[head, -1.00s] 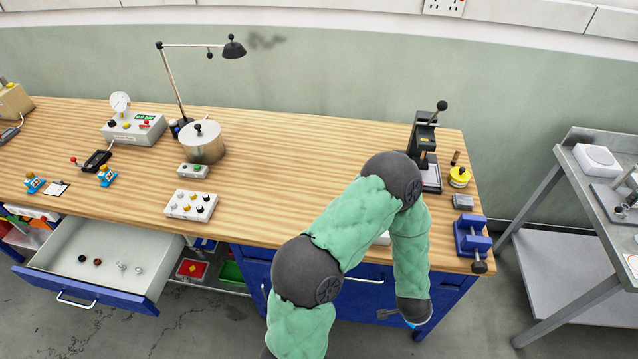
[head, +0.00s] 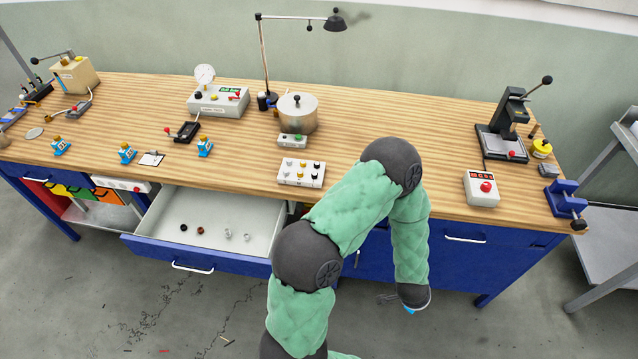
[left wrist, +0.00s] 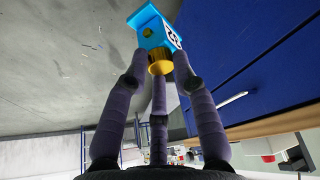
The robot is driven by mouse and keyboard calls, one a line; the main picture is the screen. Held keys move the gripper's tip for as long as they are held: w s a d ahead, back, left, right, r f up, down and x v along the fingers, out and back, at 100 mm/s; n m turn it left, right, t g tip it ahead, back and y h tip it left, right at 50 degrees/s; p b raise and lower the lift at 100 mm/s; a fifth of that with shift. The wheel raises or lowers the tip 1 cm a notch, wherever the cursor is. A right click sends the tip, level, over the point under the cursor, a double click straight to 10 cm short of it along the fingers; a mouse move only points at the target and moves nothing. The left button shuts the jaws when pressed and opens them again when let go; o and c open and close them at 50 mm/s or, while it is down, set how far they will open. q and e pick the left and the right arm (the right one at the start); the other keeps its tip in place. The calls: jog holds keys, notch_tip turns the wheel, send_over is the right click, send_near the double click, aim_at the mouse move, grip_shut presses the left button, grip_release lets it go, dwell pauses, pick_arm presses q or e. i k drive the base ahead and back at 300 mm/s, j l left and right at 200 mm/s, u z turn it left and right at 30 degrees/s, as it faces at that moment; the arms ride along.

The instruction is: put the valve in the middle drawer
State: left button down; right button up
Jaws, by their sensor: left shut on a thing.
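My left gripper (left wrist: 156,80) is shut on a valve (left wrist: 152,28), a light blue block with a black-and-white label and a brass-coloured end between the fingers. In the head view my left arm bends down in front of the bench, and only a small blue bit of the valve (head: 409,310) shows below its end. The gripper is mostly hidden there. A blue-fronted drawer (head: 190,258) stands pulled open left of my arm, with several small fittings on its pale floor. I cannot tell whether it is the middle one. My right gripper is out of view.
Several similar blue valves (head: 127,153) stand along the bench's left front. A grey button box (head: 301,172) sits at the bench edge near the open drawer. A shut blue front with a handle (head: 465,239) is on the right. A grey cart (head: 612,235) stands far right.

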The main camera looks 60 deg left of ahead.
aim_at(214, 219)
jog(key=k+j+u, duration=0.2)
jog(key=k+j, duration=0.25)
jog(key=k, duration=0.25)
jog(key=k+j+u, duration=0.25)
jog(key=k+j, duration=0.3)
jog(key=k, duration=0.1)
